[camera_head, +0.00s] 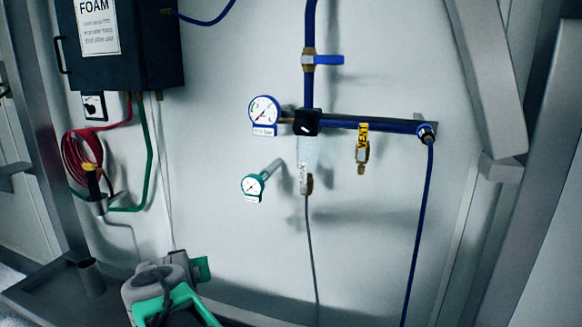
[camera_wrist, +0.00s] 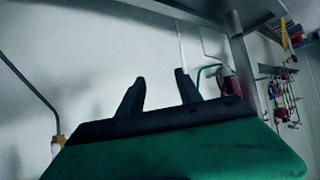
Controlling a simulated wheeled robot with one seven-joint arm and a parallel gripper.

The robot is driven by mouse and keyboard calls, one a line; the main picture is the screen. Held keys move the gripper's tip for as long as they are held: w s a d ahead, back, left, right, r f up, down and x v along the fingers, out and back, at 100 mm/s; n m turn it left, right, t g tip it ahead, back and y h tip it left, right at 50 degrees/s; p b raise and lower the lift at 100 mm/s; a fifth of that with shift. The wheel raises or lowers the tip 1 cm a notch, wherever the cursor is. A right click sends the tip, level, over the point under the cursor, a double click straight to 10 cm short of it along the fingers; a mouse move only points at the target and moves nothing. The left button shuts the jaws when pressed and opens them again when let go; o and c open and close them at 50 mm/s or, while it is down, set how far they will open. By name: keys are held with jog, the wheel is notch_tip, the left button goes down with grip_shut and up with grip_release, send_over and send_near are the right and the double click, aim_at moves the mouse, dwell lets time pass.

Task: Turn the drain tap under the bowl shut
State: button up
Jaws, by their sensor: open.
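The clear bowl (camera_head: 304,152) hangs under the black block on the blue pipe in the head view. The brass drain tap (camera_head: 309,184) is at its lower end, with a thin grey hose running down from it. The tap's handle is too small to read its position. In the wrist view, which looks upside down, a brass fitting (camera_wrist: 58,142) on a grey hose shows at the lower left edge; it appears to be this tap. My gripper (camera_wrist: 160,84) is open and empty, apart from the tap. In the head view my arm is low and left of the tap; its fingertips cannot be made out.
A teal gauge (camera_head: 252,187) sticks out from the wall left of the tap, and a blue gauge (camera_head: 265,110) is above it. A brass vent valve (camera_head: 362,153) hangs to the right. A red coiled hose (camera_head: 82,160) hangs left. The wall below the tap is mostly clear.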

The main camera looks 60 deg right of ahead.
jog(key=s+d+r+m+g+h, duration=0.1)
jog(key=s+d+r+m+h, duration=0.15)
jog(key=d, duration=0.25)
jog(key=s+d+r+m+h, duration=0.1)
jog(key=s+d+r+h, duration=0.1)
jog(key=d+r, duration=0.3)
jog(key=m+g+h+p, duration=0.1)
jog(key=m+g+h, duration=0.3)
jog(key=h, duration=0.2)
send_near(303, 167)
jog(key=d, duration=0.1)
jog(key=shift+y, duration=0.25)
jog(key=d, duration=0.2)
jog(key=d+p, duration=0.1)
jog(key=d, duration=0.1)
jog(key=w+d+p, duration=0.1)
jog(key=d, duration=0.2)
jog(key=shift+w+r, duration=0.1)
jog(key=shift+r, duration=0.2)
jog(key=shift+d+f, duration=0.1)
jog(key=shift+d, duration=0.15)
jog(key=shift+c, duration=0.3)
grip_shut()
